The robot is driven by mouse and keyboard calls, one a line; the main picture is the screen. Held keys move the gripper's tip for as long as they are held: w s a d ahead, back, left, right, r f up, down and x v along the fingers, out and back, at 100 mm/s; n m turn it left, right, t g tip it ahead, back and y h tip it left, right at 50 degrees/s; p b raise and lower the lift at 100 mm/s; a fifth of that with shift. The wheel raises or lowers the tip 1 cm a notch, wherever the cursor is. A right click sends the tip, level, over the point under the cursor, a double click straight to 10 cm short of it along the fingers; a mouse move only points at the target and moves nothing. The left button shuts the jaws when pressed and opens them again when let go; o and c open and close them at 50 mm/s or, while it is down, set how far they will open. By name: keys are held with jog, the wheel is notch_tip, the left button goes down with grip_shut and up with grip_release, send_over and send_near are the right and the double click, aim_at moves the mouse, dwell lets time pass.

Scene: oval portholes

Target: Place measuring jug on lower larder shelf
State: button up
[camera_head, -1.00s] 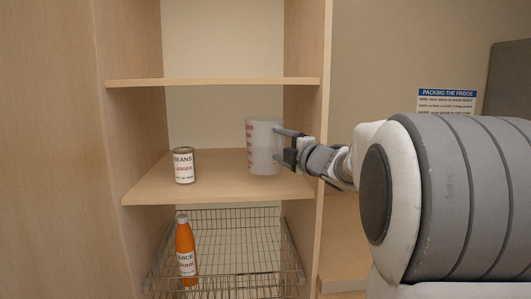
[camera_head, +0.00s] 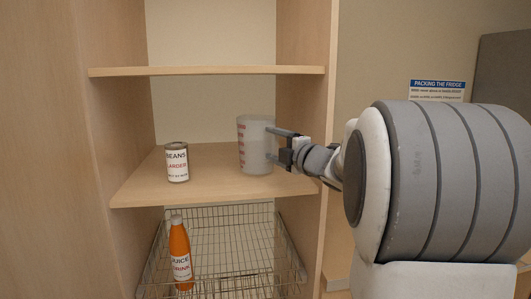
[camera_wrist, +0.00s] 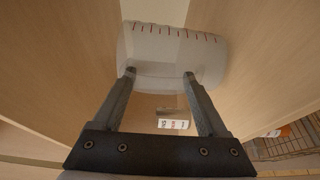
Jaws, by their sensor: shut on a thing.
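The measuring jug (camera_head: 254,146) is a translucent white cup with red marks, upright at the lower larder shelf (camera_head: 200,193), right of its middle. Its base looks at or just above the board; I cannot tell if it touches. My gripper (camera_head: 275,143) reaches in from the right and is shut on the jug. In the wrist view the jug (camera_wrist: 165,50) fills the space past my two fingers (camera_wrist: 160,75), its red marks along the far edge.
A beans can (camera_head: 177,163) labelled larder stands on the same shelf to the left. An upper shelf (camera_head: 205,71) lies above. A wire basket (camera_head: 225,270) below holds an orange juice bottle (camera_head: 180,255). The larder's right side wall (camera_head: 322,130) stands close by my wrist.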

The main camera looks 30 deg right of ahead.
jog(key=shift+f, duration=0.55)
jog(key=shift+d, duration=0.1)
jog(key=shift+f+b, duration=0.15)
jog(key=shift+b, duration=0.15)
jog(key=o, duration=1.6)
jog(key=shift+s, duration=0.2)
jog(key=s, duration=0.7)
jog(key=s+d, duration=0.1)
jog(key=s, duration=0.3)
jog(key=shift+s, duration=0.3)
